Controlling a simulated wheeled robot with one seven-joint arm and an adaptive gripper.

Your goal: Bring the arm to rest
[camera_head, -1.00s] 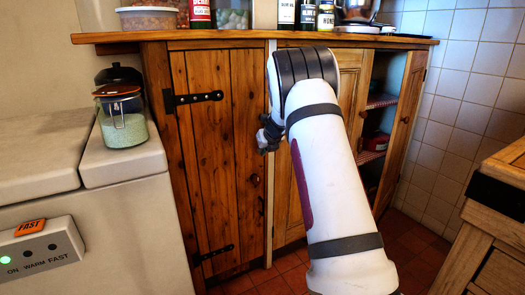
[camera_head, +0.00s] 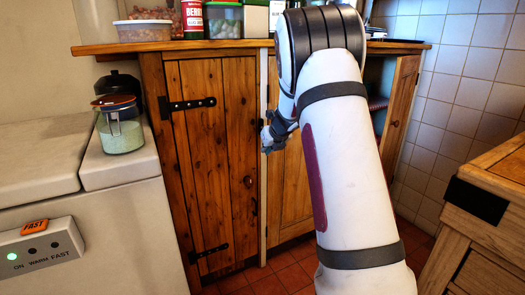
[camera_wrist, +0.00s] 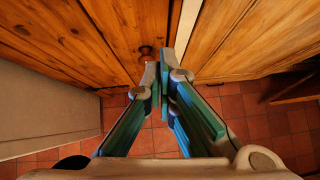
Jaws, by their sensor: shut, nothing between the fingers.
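My gripper (camera_wrist: 159,78) shows in the wrist view with its fingertips together and nothing held between them. It points at the seam between two pine cupboard doors. In the head view my gripper (camera_head: 268,142) is small and partly hidden behind my wrist, in front of the pine cupboard (camera_head: 220,150). My white arm rises from the bottom right and bends at the black-banded joint, close to the counter edge.
The cupboard's right door (camera_head: 400,105) stands open. Jars and tubs stand on the countertop (camera_head: 110,48). A glass jar (camera_head: 121,130) stands on the left unit. A wooden block table (camera_head: 495,170) is at right. Tiled floor (camera_head: 265,280) shows below.

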